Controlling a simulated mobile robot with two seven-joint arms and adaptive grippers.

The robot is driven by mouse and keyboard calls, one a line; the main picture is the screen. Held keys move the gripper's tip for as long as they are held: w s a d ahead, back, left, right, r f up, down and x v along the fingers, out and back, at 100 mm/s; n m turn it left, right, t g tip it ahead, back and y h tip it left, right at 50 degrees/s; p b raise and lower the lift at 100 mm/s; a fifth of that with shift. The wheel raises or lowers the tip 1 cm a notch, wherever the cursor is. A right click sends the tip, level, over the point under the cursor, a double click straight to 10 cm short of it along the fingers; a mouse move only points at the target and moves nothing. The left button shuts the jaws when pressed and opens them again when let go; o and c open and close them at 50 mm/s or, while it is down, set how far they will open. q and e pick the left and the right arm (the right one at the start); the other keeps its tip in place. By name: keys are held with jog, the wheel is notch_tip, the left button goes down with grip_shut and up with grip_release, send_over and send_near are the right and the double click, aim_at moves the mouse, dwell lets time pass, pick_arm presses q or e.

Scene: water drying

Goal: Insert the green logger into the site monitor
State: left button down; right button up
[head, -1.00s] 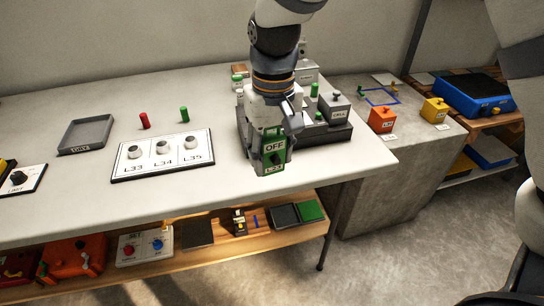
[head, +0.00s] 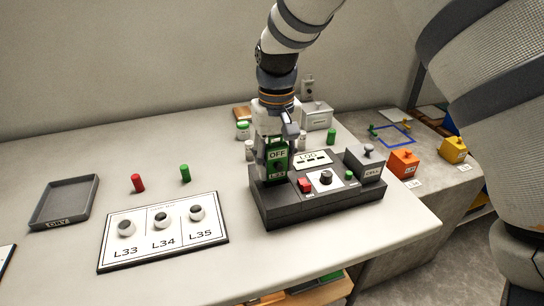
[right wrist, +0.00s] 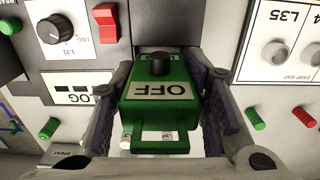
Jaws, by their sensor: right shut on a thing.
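The green logger (head: 277,160), marked OFF, is held upright in my right gripper (head: 272,142). In the right wrist view the logger (right wrist: 160,95) sits between the two fingers of the gripper (right wrist: 162,82), with its black knob facing the camera. The site monitor (head: 285,212) is a dark grey box on the table with a red block, a black knob, a green button and a white LOG plate. The logger is over the monitor's left end. Its lower end is close to the monitor; I cannot tell whether it touches. My left gripper is not in view.
A grey CELL box (head: 365,162) stands at the monitor's right end. A white L33–L35 board (head: 165,232) lies to the left, with red (head: 138,183) and green (head: 185,173) pegs behind it. A grey DRY tray (head: 64,202) is far left. Small bottles stand behind the monitor.

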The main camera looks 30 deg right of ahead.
aim_at(276, 179)
jog(key=shift+s, duration=0.1)
jog(key=shift+r, duration=0.1)
dwell(0.3)
jog(key=shift+f, duration=1.6)
jog(key=shift+s+a+f, duration=0.1)
jog(key=shift+s+f, duration=0.15)
jog(key=shift+f, duration=0.3)
jog(key=o, duration=1.3)
jog(key=shift+f, duration=0.1)
jog(key=shift+c, duration=0.2)
jog(key=shift+w+f, duration=0.1)
jog(key=shift+r, duration=0.35)
notch_tip(276, 179, up, 12)
jog(key=shift+w, duration=0.1)
